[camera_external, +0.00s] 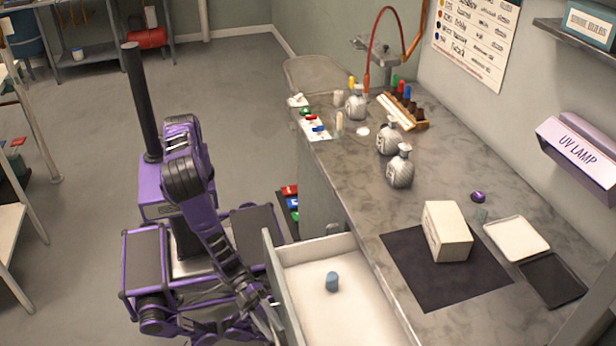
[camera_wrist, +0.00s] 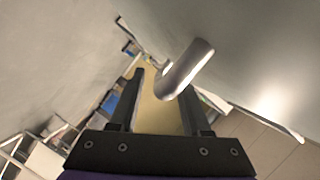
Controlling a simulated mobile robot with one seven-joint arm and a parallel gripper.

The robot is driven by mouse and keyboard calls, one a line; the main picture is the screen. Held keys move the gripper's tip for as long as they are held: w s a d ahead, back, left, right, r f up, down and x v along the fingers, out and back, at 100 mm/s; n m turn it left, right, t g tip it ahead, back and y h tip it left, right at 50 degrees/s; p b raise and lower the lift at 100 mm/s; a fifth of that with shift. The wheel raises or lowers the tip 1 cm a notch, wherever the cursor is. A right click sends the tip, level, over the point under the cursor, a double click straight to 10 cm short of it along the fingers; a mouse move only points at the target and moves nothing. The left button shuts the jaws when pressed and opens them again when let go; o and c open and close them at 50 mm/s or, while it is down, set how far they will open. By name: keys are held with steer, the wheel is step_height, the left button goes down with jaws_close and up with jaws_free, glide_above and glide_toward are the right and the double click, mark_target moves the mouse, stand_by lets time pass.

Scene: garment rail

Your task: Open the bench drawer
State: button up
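The bench drawer (camera_external: 312,314) stands pulled out from the bench, its pale interior in plain view in the external view. A small blue cylinder (camera_external: 332,281) stands inside it. My gripper (camera_external: 268,318) is low on the outer side of the drawer front, and its tips are hard to make out there. In the wrist view my gripper (camera_wrist: 162,88) is open, with its two dark fingers apart. A metal bar handle (camera_wrist: 187,68) lies at the fingertips, nearer the right finger. Whether a finger touches it I cannot tell. The handle is hidden in the external view.
The bench top (camera_external: 345,175) holds silver bottles (camera_external: 400,167), a white box (camera_external: 446,231) on a dark mat (camera_external: 405,265), and a white tray (camera_external: 517,237). Coloured bins (camera_external: 291,202) sit beside the bench. The floor (camera_external: 250,90) behind my base is mostly clear.

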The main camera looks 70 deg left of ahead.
steer(key=p+v, duration=0.1)
steer(key=v, duration=1.6)
steer(key=shift+a+p, duration=0.15)
steer(key=shift+p, duration=0.2)
steer(key=shift+s, duration=0.1)
